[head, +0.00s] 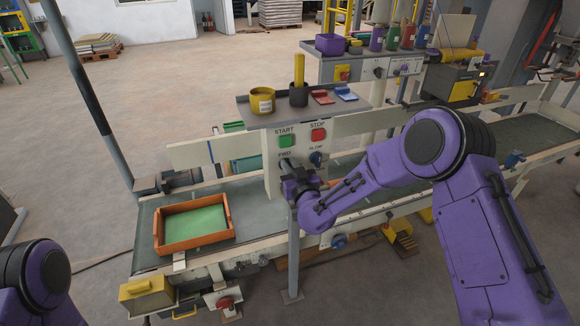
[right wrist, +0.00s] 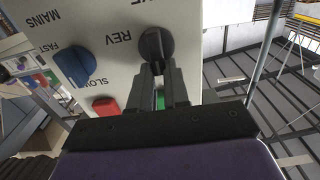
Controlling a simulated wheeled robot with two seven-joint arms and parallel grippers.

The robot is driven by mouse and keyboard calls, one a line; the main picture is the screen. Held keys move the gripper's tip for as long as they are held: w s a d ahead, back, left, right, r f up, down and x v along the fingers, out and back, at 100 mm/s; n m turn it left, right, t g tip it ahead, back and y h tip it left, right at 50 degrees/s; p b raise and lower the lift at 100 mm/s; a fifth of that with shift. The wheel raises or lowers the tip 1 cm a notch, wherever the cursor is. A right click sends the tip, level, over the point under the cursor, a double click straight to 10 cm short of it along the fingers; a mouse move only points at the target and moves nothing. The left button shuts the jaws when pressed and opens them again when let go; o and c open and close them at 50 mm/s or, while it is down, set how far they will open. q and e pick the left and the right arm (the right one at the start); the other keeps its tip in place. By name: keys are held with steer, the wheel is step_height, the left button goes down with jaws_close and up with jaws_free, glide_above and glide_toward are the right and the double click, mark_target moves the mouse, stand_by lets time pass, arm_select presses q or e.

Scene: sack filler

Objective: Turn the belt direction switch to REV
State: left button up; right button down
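The belt direction switch is a black round knob (right wrist: 157,45) on the white control panel (head: 273,186), beside the printed word REV in the right wrist view. In the head view its FWD label shows, while my right gripper (head: 288,172) covers most of the knob. In the right wrist view my right gripper (right wrist: 161,72) has its two fingers close together on either side of the knob's grip, apparently shut on it. The grip points between the fingers, not at REV. My left gripper is out of view; only part of that arm shows at lower left.
A green START button (head: 287,141), a red STOP button (head: 318,135) and a blue SLOW/FAST knob (head: 316,158) sit close by on the panel. A shelf (head: 345,101) with cups stands above. An orange tray (head: 163,234) lies on the belt at left.

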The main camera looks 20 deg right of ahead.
stand_by(0.3)
steer(key=shift+d+f+m+b, duration=0.4)
steer(key=shift+m+b, duration=1.85)
steer(key=shift+m, duration=0.75)
steer(key=shift+d+f+m+b, duration=0.35)
steer(key=shift+m+b, duration=1.9)
steer(key=shift+m, duration=0.75)
steer(key=shift+d+f+m+b, duration=0.4)
steer(key=shift+m+b, duration=1.85)
steer(key=shift+m, duration=0.75)
steer(key=c, duration=1.1)
jaws_free()
